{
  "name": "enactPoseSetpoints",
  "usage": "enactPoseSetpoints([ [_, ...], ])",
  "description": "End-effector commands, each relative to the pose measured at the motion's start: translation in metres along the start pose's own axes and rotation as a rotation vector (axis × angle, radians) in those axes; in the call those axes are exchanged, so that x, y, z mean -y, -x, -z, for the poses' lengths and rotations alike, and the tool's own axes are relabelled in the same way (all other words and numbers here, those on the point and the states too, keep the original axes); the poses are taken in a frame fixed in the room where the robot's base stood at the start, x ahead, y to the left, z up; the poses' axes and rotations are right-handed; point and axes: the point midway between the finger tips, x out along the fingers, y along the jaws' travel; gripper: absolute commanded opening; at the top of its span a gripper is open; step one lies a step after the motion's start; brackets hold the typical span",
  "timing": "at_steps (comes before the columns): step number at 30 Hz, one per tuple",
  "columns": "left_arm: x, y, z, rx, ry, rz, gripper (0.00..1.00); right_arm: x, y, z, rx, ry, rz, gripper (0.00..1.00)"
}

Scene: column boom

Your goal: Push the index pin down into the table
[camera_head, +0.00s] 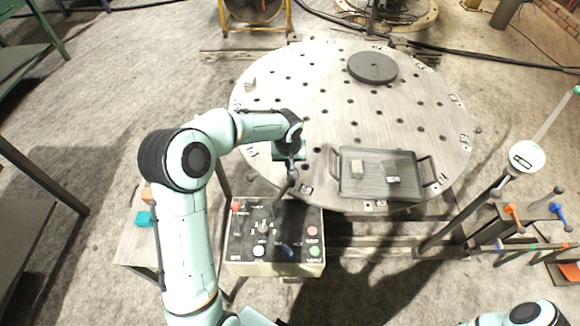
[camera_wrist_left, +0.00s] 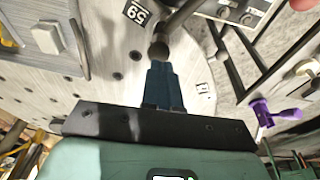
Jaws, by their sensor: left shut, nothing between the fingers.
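The round metal table (camera_head: 330,95) with rows of dark holes fills the middle of the head view. A dark rod with a round knob (camera_wrist_left: 160,49), perhaps the index pin or its handle, stands at the table's near edge; it also shows in the head view (camera_head: 293,175). My left gripper (camera_wrist_left: 160,66) is shut and empty, its fingertips right at the knob; whether they touch it I cannot tell. In the head view my left wrist hides the fingers, and how deep the pin sits is hidden. My right gripper is out of view.
A grey tray (camera_head: 345,187) with two small blocks lies on the table, right of my left gripper. A black disc (camera_head: 372,67) lies at the back. A control box (camera_head: 240,262) stands in front. Coloured levers, including a purple one (camera_wrist_left: 262,112), stand to the right.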

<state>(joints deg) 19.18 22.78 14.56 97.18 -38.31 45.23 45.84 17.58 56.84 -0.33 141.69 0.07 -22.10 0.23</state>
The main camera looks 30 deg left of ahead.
Motion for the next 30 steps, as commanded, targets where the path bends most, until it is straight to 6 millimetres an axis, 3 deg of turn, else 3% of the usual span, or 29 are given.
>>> enactPoseSetpoints([
  [1, -0.003, 0.021, 0.009, -0.011, 0.001, -0.004, 0.0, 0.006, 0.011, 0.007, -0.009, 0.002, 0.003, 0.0],
  [12, 0.0, 0.092, 0.004, -0.005, 0.001, 0.0, 0.0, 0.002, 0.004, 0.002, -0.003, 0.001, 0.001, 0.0],
  [18, 0.0, 0.108, 0.004, -0.003, 0.0, 0.001, 0.0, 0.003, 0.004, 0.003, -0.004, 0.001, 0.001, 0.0],
  [30, 0.0, 0.109, 0.003, -0.002, 0.0, 0.001, 0.0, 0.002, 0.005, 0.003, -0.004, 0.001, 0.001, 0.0],
])
